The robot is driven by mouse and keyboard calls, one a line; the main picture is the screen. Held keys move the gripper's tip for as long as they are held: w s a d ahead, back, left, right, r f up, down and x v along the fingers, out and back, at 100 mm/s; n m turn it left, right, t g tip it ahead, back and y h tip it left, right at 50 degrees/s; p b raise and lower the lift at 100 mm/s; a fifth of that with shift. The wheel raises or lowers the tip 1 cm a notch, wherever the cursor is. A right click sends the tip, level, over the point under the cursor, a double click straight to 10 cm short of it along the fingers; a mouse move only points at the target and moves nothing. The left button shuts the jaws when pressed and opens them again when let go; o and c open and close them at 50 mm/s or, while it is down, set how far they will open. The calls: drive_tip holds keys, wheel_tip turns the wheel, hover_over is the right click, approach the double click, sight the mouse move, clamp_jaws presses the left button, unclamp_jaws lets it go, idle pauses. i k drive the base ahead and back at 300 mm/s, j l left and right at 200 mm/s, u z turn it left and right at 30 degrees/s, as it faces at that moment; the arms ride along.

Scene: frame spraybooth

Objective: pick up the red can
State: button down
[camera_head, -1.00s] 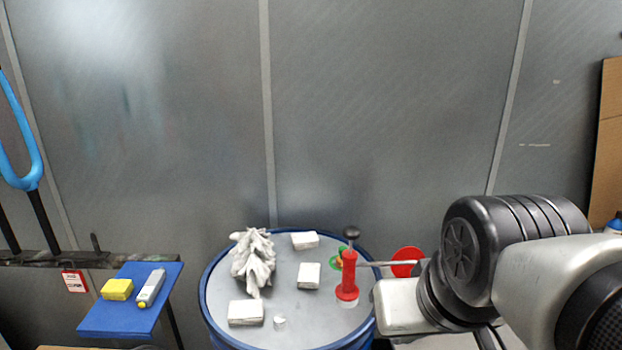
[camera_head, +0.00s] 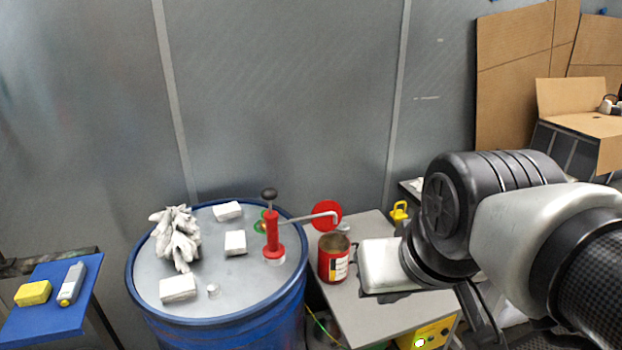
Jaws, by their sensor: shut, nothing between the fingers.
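The red can (camera_head: 333,260) stands upright on a grey table (camera_head: 375,315), just right of the blue drum. It has an open dark top and a white and yellow label. A round red lid-like disc (camera_head: 327,214) shows behind it. My gripper (camera_head: 385,266) is shut and empty. Its pale hand appears just right of the can in the picture, with a small gap between them; the fingers are hardly visible. I cannot tell how far apart they are in depth.
A blue drum (camera_head: 140,290) holds a red hand pump (camera_head: 272,238), white gloves (camera_head: 177,238) and several white blocks. The pump's spout reaches toward the can. A yellow object (camera_head: 399,211) sits at the table's back. A yellow box (camera_head: 425,337) is below the table.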

sight(333, 248)
drive_tip(key=i+l+u, duration=0.15)
drive_tip(key=l+u, duration=0.25)
drive_tip(key=l, duration=0.15)
drive_tip(key=l+u, duration=0.45)
drive_tip(key=l, duration=0.15)
